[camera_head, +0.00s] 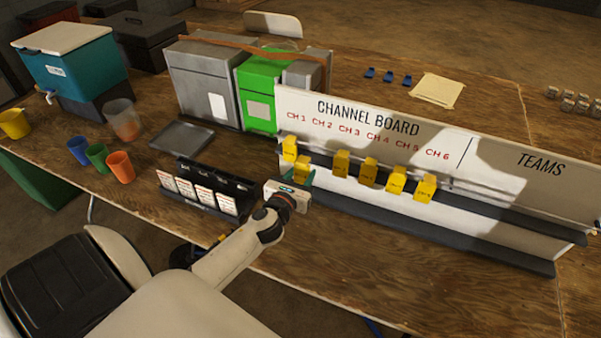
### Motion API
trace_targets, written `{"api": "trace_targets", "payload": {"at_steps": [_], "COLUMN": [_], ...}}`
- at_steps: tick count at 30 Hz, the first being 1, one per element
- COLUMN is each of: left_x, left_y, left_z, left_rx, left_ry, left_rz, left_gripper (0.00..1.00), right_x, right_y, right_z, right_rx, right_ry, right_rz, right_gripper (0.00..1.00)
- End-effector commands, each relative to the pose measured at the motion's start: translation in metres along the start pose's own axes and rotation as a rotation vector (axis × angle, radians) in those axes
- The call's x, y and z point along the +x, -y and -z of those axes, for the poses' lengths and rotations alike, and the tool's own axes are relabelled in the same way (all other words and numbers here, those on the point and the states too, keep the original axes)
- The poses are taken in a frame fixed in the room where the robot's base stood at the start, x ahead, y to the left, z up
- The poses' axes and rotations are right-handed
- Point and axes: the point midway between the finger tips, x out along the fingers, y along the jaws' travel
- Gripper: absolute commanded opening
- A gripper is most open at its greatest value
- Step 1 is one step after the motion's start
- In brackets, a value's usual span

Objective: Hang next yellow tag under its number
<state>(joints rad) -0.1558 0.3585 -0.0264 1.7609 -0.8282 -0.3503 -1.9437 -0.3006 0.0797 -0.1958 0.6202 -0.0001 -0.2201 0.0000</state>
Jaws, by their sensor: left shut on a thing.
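The white channel board (400,130) stands on the table with red labels CH 1 to CH 6. One yellow tag (289,148) is at its left end, below CH 1. My left gripper (299,178), with teal fingers, is in front of the board's left end. It is shut on a yellow tag (302,167), just right of and lower than the leftmost tag. The gripper body hides part of the held tag's surroundings, and I cannot tell whether it touches the rail. My right gripper is out of view.
A black rack with white cards (198,196) stands left of my left gripper. A grey tray (181,136), coloured cups (120,167) and a teal cooler (82,68) are farther left. Grey and green boxes (261,88) stand behind the board. The table's front right is bare.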

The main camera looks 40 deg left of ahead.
Motion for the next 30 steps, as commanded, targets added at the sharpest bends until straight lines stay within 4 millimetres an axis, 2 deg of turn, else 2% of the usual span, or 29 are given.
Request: {"api": "trace_targets", "payload": {"at_steps": [8,30], "left_x": [0.014,0.066], "left_y": [0.001,0.001], "left_z": [0.002,0.008], "left_rx": [0.001,0.002], "left_ry": [-0.002,-0.003], "left_rz": [0.002,0.001], "left_gripper": [0.19,0.19], "right_x": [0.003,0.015], "right_y": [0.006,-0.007], "right_z": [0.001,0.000], "right_rx": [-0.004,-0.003], "right_ry": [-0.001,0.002], "right_rz": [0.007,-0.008], "right_gripper": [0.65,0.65]}}
